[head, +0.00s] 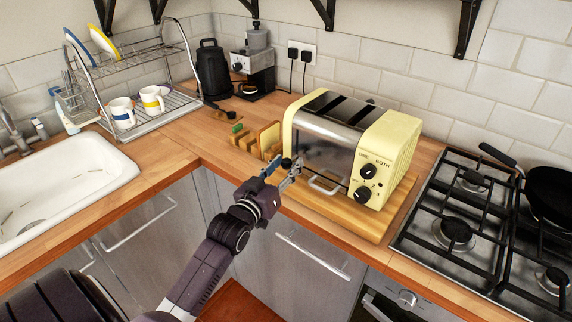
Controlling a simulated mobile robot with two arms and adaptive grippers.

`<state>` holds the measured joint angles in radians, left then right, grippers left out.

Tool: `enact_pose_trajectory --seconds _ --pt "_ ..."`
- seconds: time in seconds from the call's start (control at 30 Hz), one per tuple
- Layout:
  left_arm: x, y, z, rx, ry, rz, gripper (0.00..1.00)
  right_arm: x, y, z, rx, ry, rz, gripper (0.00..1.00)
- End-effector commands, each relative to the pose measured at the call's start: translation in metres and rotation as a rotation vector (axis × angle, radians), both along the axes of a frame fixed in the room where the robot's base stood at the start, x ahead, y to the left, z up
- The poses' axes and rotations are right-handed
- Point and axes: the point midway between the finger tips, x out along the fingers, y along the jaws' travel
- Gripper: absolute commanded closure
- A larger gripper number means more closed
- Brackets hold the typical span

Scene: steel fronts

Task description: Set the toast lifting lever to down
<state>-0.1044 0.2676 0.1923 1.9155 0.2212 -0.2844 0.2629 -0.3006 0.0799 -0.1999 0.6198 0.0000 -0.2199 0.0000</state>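The cream-yellow toaster (399,150) with shiny metal sides stands on a wooden board on the counter. Its two slots (337,107) on top look dark and empty. Two black dials sit on its right-hand end. A small black knob (286,163) shows at the toaster's lower left corner; it may be the lifting lever, low on that end. My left gripper (291,172) is right at this knob, in front of the toaster's left end. Whether it touches the knob, and how far its fingers are apart, I cannot tell. My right gripper is not in view.
A wooden rack with bread slices (269,139) stands close left of the toaster. A gas hob (455,232) with a black pan (551,193) is at the right. A sink (60,200), dish rack (150,117) and black kettle (212,70) are at the left and back.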

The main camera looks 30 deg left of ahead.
Motion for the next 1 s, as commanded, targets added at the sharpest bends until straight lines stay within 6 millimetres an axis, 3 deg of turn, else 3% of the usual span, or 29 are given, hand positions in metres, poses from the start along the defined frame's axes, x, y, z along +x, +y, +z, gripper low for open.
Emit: enact_pose_trajectory --seconds 0.33,0.8,1.0 --pt "-0.010 -0.001 0.001 0.000 -0.003 0.000 0.61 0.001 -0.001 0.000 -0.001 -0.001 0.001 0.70" --pt "-0.088 -0.009 0.000 0.000 0.001 0.000 0.61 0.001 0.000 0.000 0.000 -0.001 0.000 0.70" --pt "-0.110 -0.012 0.000 0.000 -0.001 0.000 0.61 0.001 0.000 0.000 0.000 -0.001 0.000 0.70"
